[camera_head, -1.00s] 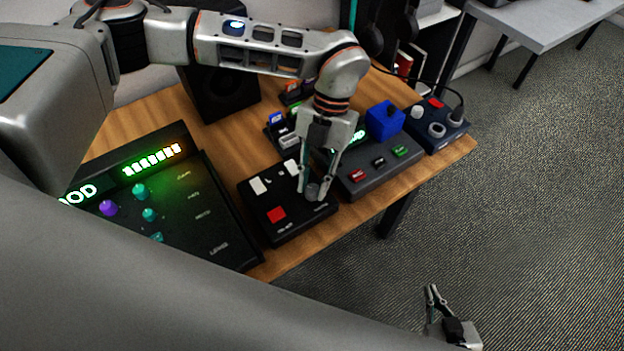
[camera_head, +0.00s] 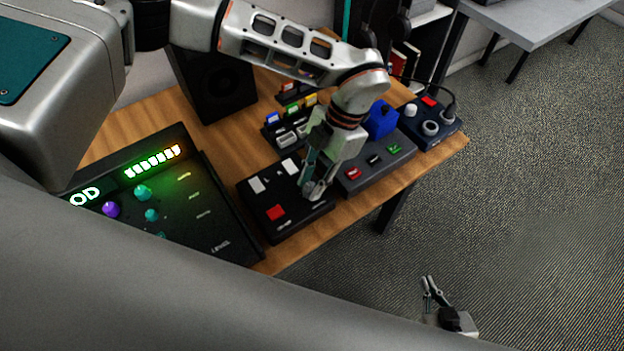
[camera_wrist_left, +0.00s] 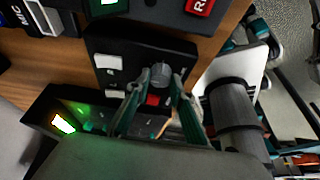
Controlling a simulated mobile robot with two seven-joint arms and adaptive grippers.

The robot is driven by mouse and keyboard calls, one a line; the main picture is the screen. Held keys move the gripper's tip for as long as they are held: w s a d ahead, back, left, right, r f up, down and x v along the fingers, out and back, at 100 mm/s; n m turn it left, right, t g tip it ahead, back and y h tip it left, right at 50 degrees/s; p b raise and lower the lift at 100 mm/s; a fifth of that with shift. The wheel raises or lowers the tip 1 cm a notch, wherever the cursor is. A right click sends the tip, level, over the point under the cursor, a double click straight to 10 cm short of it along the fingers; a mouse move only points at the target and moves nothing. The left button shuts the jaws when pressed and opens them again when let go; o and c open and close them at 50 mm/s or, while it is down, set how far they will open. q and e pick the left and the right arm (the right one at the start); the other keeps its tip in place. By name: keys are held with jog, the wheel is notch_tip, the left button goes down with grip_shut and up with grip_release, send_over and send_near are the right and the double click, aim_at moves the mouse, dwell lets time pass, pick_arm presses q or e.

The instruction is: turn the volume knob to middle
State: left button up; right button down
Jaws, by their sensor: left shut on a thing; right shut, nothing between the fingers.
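The black control box (camera_head: 262,213) lies on the wooden table with white switches, a red button and a grey round knob (camera_wrist_left: 160,71) at one side. My left gripper (camera_head: 314,192) reaches down to this box from above and is shut on the knob, one finger on each side. In the head view the fingers mostly cover the knob. In the left wrist view the left gripper (camera_wrist_left: 156,82) has its fingertips beside the knob. I cannot read the knob's setting. My right gripper (camera_head: 430,281) is shut and empty, low over the carpet.
A large black mixer (camera_head: 215,215) with coloured knobs and lit bars stands left of the box. A grey button panel (camera_head: 372,163) stands close on the right, with a blue cube (camera_head: 381,119) behind it. A dark blue box (camera_head: 432,129) is at the table's right end.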

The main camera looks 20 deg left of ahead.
dwell(0.3)
pick_arm(q)
jog(key=o, duration=1.1)
jog(key=v, duration=1.2)
jog(key=shift+s, duration=0.1)
